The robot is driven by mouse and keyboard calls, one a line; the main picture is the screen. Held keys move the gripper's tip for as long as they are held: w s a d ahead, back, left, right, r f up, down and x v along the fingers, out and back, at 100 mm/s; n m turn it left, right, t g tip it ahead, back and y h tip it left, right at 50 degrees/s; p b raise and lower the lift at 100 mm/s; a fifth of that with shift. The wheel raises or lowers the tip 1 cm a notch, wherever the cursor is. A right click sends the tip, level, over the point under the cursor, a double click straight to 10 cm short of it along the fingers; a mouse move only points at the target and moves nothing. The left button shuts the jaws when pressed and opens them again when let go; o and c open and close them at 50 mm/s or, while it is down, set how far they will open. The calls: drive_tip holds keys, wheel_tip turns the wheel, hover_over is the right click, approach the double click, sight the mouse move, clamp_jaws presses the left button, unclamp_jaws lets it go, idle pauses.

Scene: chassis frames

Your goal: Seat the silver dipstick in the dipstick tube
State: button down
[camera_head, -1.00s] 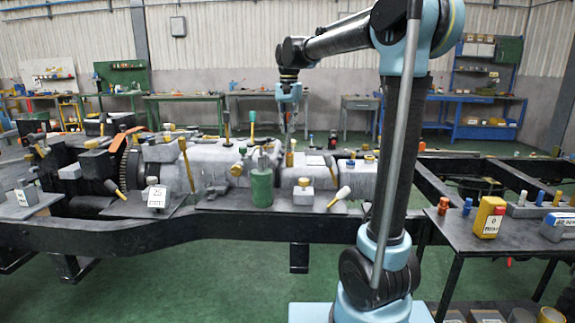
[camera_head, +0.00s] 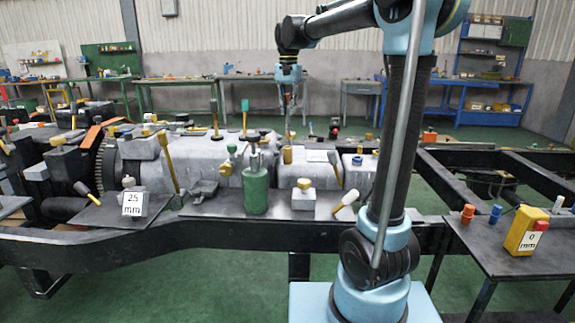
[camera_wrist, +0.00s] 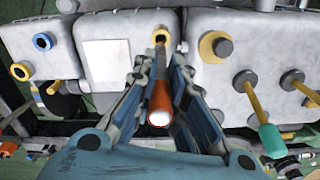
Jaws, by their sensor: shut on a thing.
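My gripper (camera_wrist: 157,85) is shut on the dipstick (camera_wrist: 160,98), which shows a reddish-brown grip with a pale round end between the fingers. The gripper also shows in the head view (camera_head: 289,90), above the engine block, pointing down. A thin shaft hangs below it. In the wrist view the dipstick lines up with a yellow-ringed opening (camera_wrist: 160,34), which looks like the dipstick tube. In the head view a short brass-coloured tube (camera_head: 287,155) stands below the gripper. I cannot tell whether the tip is inside it or just above.
A yellow ring with a grey cap (camera_wrist: 216,47) and yellow-handled rods (camera_wrist: 253,92) stand close to the right of the opening. A green canister (camera_head: 255,188) and a brass-knobbed block (camera_head: 304,197) sit in front of the engine. A side table (camera_head: 480,255) is at the right.

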sight(288, 134)
drive_tip(key=shift+a+f, duration=0.1)
drive_tip(key=shift+f, duration=4.9)
drive_tip(key=c, duration=1.6)
unclamp_jaws()
drive_tip(key=shift+f, duration=0.1)
drive_tip(key=shift+c, duration=0.2)
wheel_tip(288, 134, up, 12)
drive_tip(key=shift+s, duration=0.1)
